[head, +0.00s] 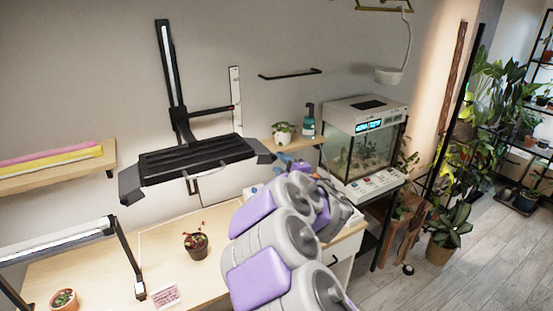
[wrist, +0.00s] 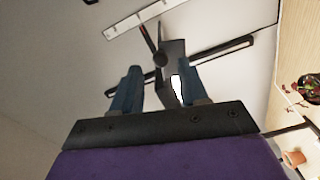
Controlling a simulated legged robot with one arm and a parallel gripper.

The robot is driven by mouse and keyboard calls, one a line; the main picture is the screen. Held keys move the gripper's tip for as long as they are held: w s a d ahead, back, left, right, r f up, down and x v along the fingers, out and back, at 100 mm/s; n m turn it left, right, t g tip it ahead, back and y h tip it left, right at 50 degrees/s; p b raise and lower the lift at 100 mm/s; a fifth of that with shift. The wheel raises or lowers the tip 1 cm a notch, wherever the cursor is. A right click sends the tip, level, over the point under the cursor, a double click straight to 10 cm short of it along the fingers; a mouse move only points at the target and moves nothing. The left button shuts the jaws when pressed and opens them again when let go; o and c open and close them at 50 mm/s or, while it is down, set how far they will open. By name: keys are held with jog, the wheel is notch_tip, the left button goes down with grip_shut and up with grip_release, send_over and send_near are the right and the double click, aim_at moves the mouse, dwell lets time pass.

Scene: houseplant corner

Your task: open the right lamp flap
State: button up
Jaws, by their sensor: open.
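The black lamp (head: 195,158) is mounted on the wall above the desk. Its right flap (head: 261,152) is a dark plate at the lamp's right end, angled downward and outward. The left flap (head: 132,184) hangs at the other end. My gripper (head: 286,160) is just right of and slightly below the right flap, partly hidden by my arm. In the wrist view its two blue fingers (wrist: 159,78) are apart with nothing held. A dark plate of the lamp (wrist: 172,58), probably the right flap, shows beyond and between the fingertips. I cannot tell whether they touch it.
A small shelf with a potted plant (head: 283,131) and a teal bottle (head: 309,121) is close behind my gripper. A glass terrarium (head: 365,140) stands to the right. The desk (head: 90,272) below holds a dark potted plant (head: 195,245) and a low lamp (head: 60,240).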

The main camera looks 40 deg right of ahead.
jog(key=b+v, duration=0.1)
jog(key=v, duration=1.1)
jog(key=shift+a+b, duration=0.25)
jog(key=shift+b, duration=0.1)
jog(key=shift+s, duration=0.15)
